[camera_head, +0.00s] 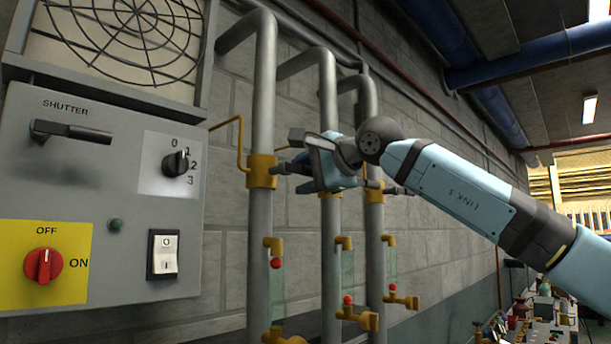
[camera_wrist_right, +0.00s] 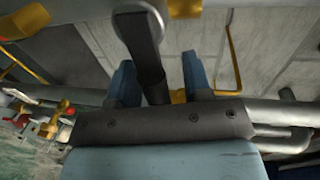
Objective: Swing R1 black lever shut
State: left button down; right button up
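The nearest grey pipe carries a yellow valve body (camera_head: 262,171), and a dark lever (camera_head: 286,168) sticks out to its right, towards my gripper. I cannot read an R1 label. My right gripper (camera_head: 318,160) is at the pipes at valve height and hides most of the middle valve. In the right wrist view a black lever (camera_wrist_right: 142,40) runs down between the two blue fingers (camera_wrist_right: 160,78). The fingers stand apart, with a gap beside the lever on the right. The lever lies closer to the left finger. My left gripper is not in view.
The grey control panel (camera_head: 100,190) with a shutter handle, dial and red knob (camera_head: 43,265) stands at the left. Sight glasses with yellow fittings (camera_head: 360,317) hang below the valves. The third pipe's valve (camera_head: 374,192) and lever are close to my right wrist.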

jog(key=b+v, duration=0.4)
jog(key=v, duration=1)
jog(key=shift+a, duration=0.1)
